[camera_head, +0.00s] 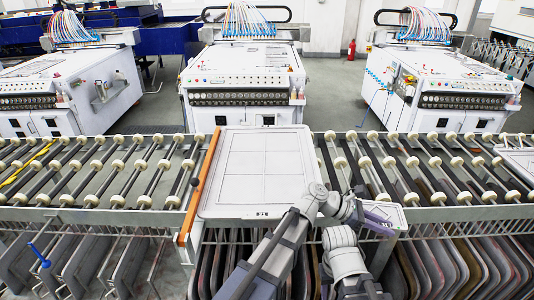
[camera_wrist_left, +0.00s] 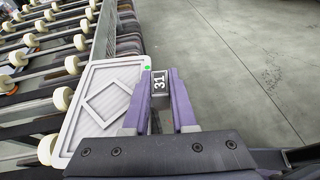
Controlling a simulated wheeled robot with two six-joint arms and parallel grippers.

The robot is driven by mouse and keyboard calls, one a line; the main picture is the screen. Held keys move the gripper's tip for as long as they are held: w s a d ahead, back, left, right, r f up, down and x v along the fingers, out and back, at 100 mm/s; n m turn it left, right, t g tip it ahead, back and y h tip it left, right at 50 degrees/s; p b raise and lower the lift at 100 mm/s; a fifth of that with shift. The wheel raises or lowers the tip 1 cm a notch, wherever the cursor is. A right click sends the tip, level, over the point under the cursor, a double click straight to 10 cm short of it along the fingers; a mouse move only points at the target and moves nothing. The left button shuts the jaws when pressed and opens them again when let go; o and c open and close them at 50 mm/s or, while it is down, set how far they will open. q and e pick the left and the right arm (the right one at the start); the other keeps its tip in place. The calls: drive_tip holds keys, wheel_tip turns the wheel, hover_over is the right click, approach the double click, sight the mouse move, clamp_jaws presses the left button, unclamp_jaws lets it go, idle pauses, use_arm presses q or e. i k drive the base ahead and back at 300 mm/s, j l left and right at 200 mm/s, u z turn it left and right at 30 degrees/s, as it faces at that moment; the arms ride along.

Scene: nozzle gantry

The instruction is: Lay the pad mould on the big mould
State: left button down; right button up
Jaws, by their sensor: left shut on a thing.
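The pad mould (camera_head: 396,214) is a small white tray at the front edge of the roller table, right of the big mould (camera_head: 232,165). The left wrist view shows its raised diamond (camera_wrist_left: 104,100) and a green dot. My left gripper (camera_head: 374,216) is shut on its edge, by a dark tag marked 31; the purple fingers (camera_wrist_left: 160,92) stand on both sides of the tag. Whether the pad mould rests on the rollers or hangs just above them I cannot tell. The big mould is a wide white tray with a grid, lying flat and empty. My right gripper does not show.
An orange bar (camera_head: 201,185) runs along the big mould's left side. Rows of rollers (camera_head: 110,165) extend left and right. Another white mould (camera_head: 520,162) lies at the far right. White machines (camera_head: 240,85) stand behind. Dark moulds (camera_head: 450,265) hang in racks below the table.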

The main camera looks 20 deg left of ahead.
sight(265, 161)
drive_tip(key=i+l, duration=0.25)
drive_tip(key=l, duration=0.15)
drive_tip(key=i+l, duration=0.2)
drive_tip(key=l, duration=0.2)
drive_tip(key=i+l, duration=0.25)
drive_tip(key=l+u, duration=0.05)
drive_tip(key=l, duration=0.05)
